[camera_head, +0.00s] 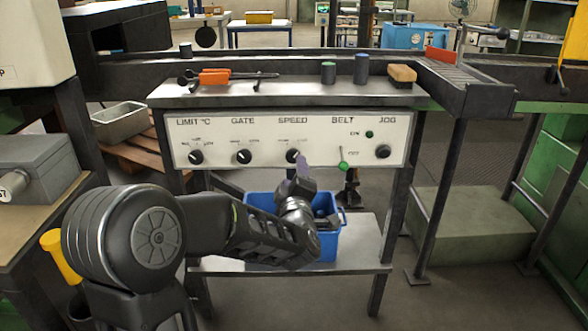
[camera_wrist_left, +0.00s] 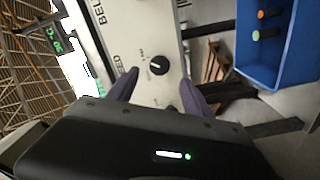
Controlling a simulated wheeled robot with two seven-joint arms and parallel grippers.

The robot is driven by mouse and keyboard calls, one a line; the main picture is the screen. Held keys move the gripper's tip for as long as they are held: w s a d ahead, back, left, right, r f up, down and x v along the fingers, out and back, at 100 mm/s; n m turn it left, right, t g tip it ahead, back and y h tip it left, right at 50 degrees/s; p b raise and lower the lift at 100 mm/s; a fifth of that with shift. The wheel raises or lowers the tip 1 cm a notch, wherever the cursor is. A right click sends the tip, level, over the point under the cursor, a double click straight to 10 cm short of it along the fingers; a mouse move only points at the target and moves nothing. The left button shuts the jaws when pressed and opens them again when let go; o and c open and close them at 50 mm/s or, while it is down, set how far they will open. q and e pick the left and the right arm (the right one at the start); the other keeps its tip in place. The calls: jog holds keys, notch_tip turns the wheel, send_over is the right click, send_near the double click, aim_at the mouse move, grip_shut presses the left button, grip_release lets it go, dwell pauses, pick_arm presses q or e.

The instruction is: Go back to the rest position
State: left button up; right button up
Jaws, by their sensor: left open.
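My left arm comes in from the left in the head view, and my left gripper (camera_head: 304,166) is in front of the control panel (camera_head: 225,128), just below and right of the SPEED knob (camera_head: 292,156). In the left wrist view my left gripper (camera_wrist_left: 158,92) has its two purple fingers spread apart with nothing between them. The SPEED knob (camera_wrist_left: 159,66) shows just beyond the fingertips, apart from them as far as I can tell. My right gripper is not in view.
A blue bin (camera_head: 343,243) stands on the lower shelf (camera_head: 372,258) behind my forearm. A grey machine (camera_head: 40,170) is at the left.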

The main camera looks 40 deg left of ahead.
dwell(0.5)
pick_arm(q)
jog(key=s+d+f+m+g+h, duration=0.2)
jog(key=d+f+m+h, duration=0.4)
jog(key=d+f, duration=0.65)
jog(key=s+d+f+m+g+h, duration=0.15)
jog(key=d+f+m+h, duration=0.5)
jog(key=f, duration=0.85)
jog(key=s+d+f+m+g+h, duration=0.1)
jog(key=s+d+f+m+g, duration=0.15)
jog(key=s+d+f, duration=0.5)
jog(key=s+d+f+m+g+h, duration=0.1)
jog(key=s+d+f+g, duration=0.35)
jog(key=s, duration=0.55)
jog(key=s+d+f+m+g, duration=0.25)
jog(key=s+d+f, duration=0.25)
jog(key=s+f, duration=0.25)
notch_tip(320, 180, up, 23)
jog(key=s+p, duration=0.1)
jog(key=p, duration=2.2)
jog(key=shift+s+d+r+g, duration=0.15)
jog(key=shift+s+d+g, duration=0.15)
jog(key=shift+s+d, duration=0.1)
jog(key=shift+w+h, duration=0.1)
jog(key=shift+h, duration=0.15)
